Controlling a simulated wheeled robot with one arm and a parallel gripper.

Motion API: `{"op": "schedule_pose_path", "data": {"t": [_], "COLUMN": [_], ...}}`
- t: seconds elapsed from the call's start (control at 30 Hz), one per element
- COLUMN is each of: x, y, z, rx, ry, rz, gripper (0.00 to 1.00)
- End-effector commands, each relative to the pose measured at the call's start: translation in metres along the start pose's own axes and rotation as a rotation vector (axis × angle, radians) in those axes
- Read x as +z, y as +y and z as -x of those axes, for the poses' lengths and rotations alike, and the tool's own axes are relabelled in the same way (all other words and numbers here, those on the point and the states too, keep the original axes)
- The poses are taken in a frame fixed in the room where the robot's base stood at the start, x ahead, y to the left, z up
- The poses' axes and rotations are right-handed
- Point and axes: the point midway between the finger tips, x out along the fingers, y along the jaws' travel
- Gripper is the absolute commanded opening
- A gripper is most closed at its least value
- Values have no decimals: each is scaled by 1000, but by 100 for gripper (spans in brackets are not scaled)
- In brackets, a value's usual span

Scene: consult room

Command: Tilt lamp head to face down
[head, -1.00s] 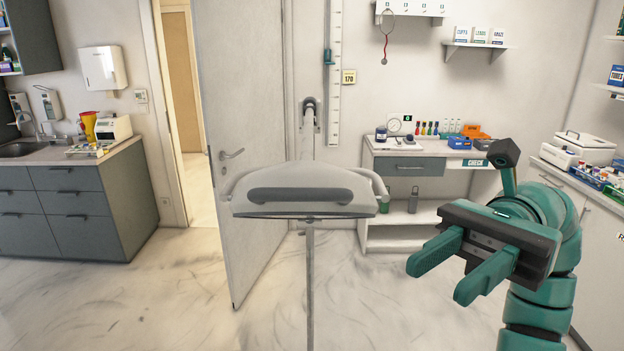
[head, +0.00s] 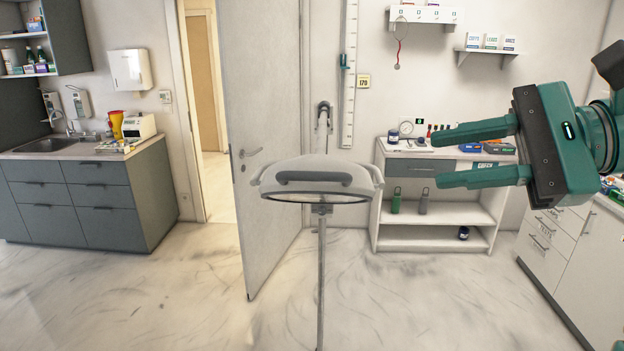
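The lamp head (head: 340,171) is a pale, broad shade with a grey curved handle bar (head: 318,180) along its front. It stands in the middle of the head view on a thin upright pole (head: 321,275). A thin strip of its underside shows below the front rim, so its exact tilt is hard to tell. My gripper (head: 451,157) is at the right, with its green fingers pointing left toward the lamp. The fingers are open and empty. A clear gap lies between the fingertips and the lamp head in the picture.
A half-open door (head: 262,130) stands behind the lamp. A white shelf unit (head: 432,240) with bottles is behind, below my gripper. Grey drawers (head: 90,208) with a sink stand at the left, and white cabinets (head: 570,260) at the right. The floor around the pole is clear.

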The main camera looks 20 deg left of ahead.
Motion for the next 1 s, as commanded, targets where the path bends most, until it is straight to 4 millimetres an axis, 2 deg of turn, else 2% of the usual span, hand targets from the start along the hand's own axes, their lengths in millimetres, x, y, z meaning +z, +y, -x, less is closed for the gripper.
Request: {"op": "schedule_pose_path", "data": {"t": [0.17,0.7,1.0], "x": [2,4,3], "y": [-1,-1,0], "z": [-16,-119,-162], "rx": [5,7,6], "ry": [0,-5,-3], "rz": [10,4,5], "gripper": [33,33,33]}}
